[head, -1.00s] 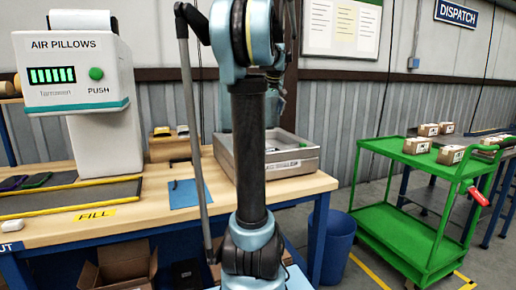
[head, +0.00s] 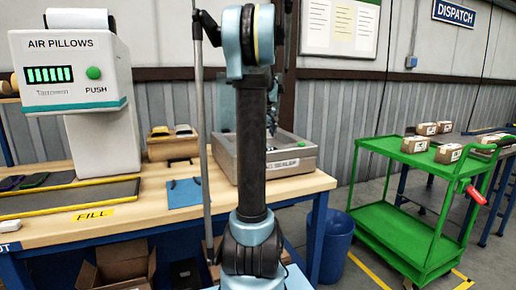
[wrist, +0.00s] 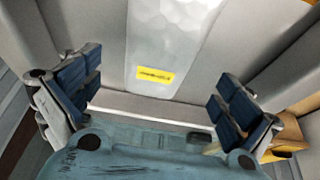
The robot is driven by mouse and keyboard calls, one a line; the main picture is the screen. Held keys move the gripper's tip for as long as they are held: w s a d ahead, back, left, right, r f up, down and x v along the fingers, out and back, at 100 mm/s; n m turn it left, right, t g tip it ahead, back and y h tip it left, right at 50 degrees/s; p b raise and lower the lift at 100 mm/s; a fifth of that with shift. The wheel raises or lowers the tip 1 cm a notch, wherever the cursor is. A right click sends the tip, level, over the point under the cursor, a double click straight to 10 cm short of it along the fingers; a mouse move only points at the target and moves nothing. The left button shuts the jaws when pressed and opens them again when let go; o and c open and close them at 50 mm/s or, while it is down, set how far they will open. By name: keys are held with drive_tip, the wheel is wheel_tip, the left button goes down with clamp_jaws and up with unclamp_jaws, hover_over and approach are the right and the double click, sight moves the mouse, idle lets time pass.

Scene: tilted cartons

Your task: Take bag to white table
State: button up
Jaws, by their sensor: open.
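A pale, translucent, bubbly-looking strip with a yellow label (wrist: 158,58) lies in a grey tray; it looks like the bag, though its far end is cut off by the picture edge. My gripper (wrist: 155,105) is open, its blue-padded fingers apart on either side of the strip's near end. I cannot tell how high they are above it. In the head view, my gripper (head: 271,124) is small and partly hidden behind my arm, over the grey tray (head: 306,160) on the wooden bench. No white table is in view.
The bench (head: 140,222) also bears an air-pillow machine (head: 75,70) at left, a brown box (head: 172,145) and a blue sheet (head: 184,194). A blue bin (head: 336,236) and green cart (head: 405,215) with cartons stand at right, with floor between.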

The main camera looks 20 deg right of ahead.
drive_tip(key=x, duration=0.4)
drive_tip(key=shift+d, duration=0.1)
drive_tip(key=c, duration=1.2)
